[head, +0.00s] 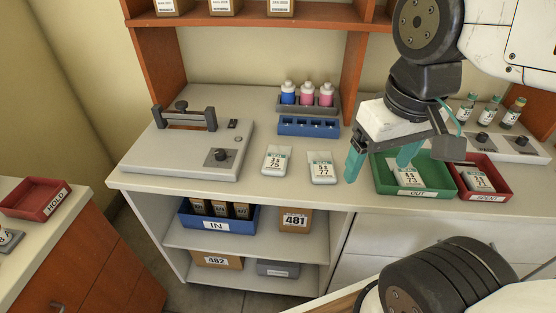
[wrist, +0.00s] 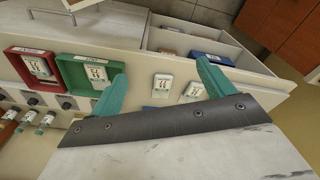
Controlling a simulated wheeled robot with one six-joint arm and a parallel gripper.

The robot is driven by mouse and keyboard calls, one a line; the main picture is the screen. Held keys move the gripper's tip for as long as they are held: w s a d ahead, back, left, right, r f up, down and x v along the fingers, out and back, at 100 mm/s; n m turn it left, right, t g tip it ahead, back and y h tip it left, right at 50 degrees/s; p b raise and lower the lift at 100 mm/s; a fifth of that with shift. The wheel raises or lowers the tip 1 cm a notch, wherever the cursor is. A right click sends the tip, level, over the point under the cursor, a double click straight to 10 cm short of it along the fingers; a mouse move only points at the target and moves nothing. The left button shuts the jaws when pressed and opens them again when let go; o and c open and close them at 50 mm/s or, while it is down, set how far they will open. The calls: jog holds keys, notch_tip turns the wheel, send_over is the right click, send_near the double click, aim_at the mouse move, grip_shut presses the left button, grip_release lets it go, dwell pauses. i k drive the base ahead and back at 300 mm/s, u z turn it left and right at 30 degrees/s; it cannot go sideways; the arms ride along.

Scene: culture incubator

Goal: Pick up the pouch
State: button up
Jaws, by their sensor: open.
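Two white pouches lie flat on the pale counter: one marked 75 (head: 276,160) and, to its right, one marked 77 (head: 322,168). Another pouch marked 73 (head: 408,174) lies in the green OUT tray (head: 447,192). A similar pouch (head: 477,180) lies in the red SPENT tray (head: 502,193). My gripper (head: 377,172) is open and empty, its teal fingers above the counter front around the OUT tray's left end. In the wrist view the gripper (wrist: 162,70) has one pouch (wrist: 163,85) showing between its fingers and another (wrist: 193,90) by the right finger.
A grey sealing device (head: 185,150) stands at the left of the counter. A blue rack (head: 308,126) and bottles (head: 308,95) stand behind the pouches. Vials (head: 490,110) stand at the back right. A blue IN bin (head: 218,219) and boxes (head: 295,220) fill the shelves below.

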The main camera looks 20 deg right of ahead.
aim_at(276, 161)
jog(key=z, duration=2.3)
jog(key=k, duration=0.7)
jog(key=u, duration=1.45)
jog(key=i, duration=0.5)
jog(key=u, duration=0.05)
